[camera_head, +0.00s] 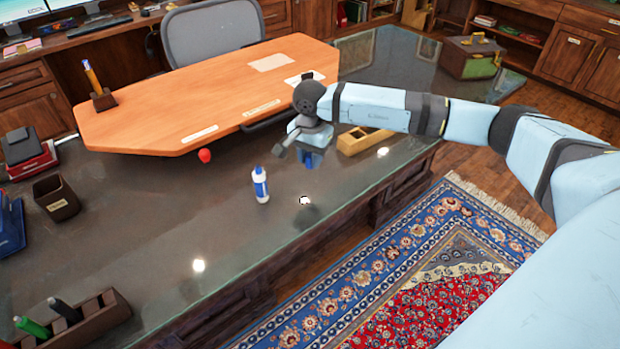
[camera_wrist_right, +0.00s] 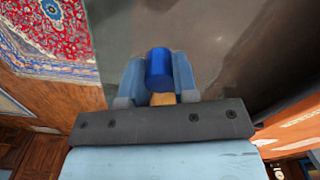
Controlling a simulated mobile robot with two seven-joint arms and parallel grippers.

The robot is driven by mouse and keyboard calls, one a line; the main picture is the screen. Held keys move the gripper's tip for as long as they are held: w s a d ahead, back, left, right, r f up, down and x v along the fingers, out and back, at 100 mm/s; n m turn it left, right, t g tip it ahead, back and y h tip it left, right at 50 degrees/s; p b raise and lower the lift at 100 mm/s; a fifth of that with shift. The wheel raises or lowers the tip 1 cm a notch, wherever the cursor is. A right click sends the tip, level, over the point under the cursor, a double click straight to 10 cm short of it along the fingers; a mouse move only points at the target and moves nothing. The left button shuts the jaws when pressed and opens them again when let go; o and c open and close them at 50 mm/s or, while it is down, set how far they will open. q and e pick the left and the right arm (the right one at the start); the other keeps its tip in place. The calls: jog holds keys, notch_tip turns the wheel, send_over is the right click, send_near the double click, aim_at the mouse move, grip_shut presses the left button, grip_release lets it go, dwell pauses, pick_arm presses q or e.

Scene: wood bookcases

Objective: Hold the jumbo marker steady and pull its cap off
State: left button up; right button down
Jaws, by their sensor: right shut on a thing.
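My right gripper (camera_head: 304,150) is over the glass desk top. In the right wrist view its two fingers (camera_wrist_right: 159,78) are closed around a blue cylinder (camera_wrist_right: 158,66), with a tan part (camera_wrist_right: 162,98) below it. I cannot tell whether this cylinder is the jumbo marker or only its cap. Some blue shows under the gripper in the head view too. A white and blue bottle-like item (camera_head: 261,186) stands upright on the glass, left of the gripper and apart from it. My left gripper is not in view.
A wooden tray (camera_head: 351,146) lies behind the gripper. An orange desk board (camera_head: 215,108) and a red ball (camera_head: 204,155) are behind left. The middle glass is largely clear.

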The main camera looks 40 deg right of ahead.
aim_at(310, 186)
jog(key=shift+f, duration=3.7)
jog(key=shift+f+b, duration=0.1)
jog(key=shift+b, duration=0.2)
jog(key=c, duration=0.9)
grip_release()
